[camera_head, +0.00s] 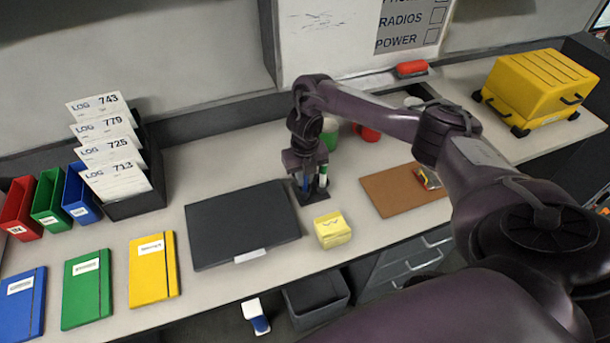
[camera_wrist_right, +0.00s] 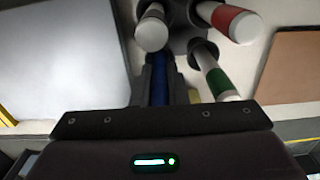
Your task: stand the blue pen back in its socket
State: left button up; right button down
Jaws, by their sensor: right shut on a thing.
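My right gripper (camera_head: 307,178) is pointing down over the dark pen stand (camera_head: 316,197) at the middle of the desk. Its jaws (camera_wrist_right: 165,85) are shut on the blue pen (camera_wrist_right: 159,82). A sliver of the blue pen also shows below the gripper in the head view (camera_head: 306,185). The stand shows in part in the right wrist view (camera_wrist_right: 186,38), with a red-banded pen (camera_wrist_right: 230,20), a green-banded pen (camera_wrist_right: 214,72) and a white-ended pen (camera_wrist_right: 152,28) in it. The blue pen's lower end and its socket are hidden, so I cannot tell whether they meet. My left gripper is out of view.
A dark flat pad (camera_head: 240,222) lies left of the stand, and a yellow note block (camera_head: 332,230) lies in front. A brown clipboard (camera_head: 400,190) lies to the right.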

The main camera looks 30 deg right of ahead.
jog(key=shift+f, duration=0.2)
jog(key=c, duration=1.4)
grip_release()
jog(key=shift+o, duration=0.2)
jog(key=shift+r, duration=0.1)
jog(key=shift+r, duration=0.35)
notch_tip(320, 180, up, 7)
jog(key=shift+r+p, duration=0.1)
jog(key=shift+p, duration=1.05)
